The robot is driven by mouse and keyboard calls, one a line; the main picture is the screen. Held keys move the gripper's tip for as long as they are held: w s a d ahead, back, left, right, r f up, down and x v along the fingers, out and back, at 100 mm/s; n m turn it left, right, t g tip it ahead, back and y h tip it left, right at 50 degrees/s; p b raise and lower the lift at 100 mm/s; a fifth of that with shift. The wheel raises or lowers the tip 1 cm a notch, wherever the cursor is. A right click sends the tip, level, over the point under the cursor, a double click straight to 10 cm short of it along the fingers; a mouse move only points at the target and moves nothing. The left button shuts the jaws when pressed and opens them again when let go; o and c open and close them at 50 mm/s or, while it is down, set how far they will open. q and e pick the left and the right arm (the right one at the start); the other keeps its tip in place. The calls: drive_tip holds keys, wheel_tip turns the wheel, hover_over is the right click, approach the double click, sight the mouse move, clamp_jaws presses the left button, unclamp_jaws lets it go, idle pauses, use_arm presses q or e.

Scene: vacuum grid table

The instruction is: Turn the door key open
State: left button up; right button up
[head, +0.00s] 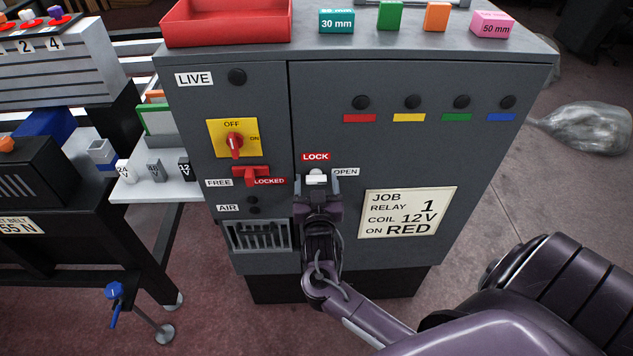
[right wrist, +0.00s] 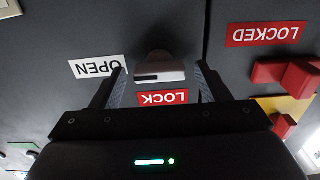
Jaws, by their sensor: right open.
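The door key (head: 316,178) is a small pale tab in a dark round lock on the grey cabinet door, below the red LOCK label (head: 316,157) and left of the white OPEN label (head: 346,172). My right gripper (head: 317,187) is open in front of the key, one finger to each side. In the right wrist view, which is upside down, the key (right wrist: 160,74) sits between the open fingertips with its pale bar lying crosswise. Gaps show on both sides, so the jaws do not grip it. My left gripper is not in view.
Left of the door are a red sliding catch (head: 250,173) by FREE and LOCKED labels and a red rotary switch (head: 235,141) on a yellow plate. A job card (head: 408,212) is right of my gripper. A red tray (head: 225,35) and coloured blocks stand on the cabinet.

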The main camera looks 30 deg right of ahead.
drive_tip(key=c, duration=0.9)
drive_tip(key=shift+n+p, duration=0.4)
drive_tip(key=shift+p, duration=0.1)
drive_tip(key=shift+c, duration=0.5)
drive_tip(key=shift+o, duration=0.2)
drive_tip(key=o, duration=1)
drive_tip(key=shift+c, duration=0.2)
drive_tip(key=b+v, duration=0.2)
drive_tip(key=v, duration=0.5)
drive_tip(key=shift+s+a, duration=0.25)
drive_tip(key=shift+s, duration=0.05)
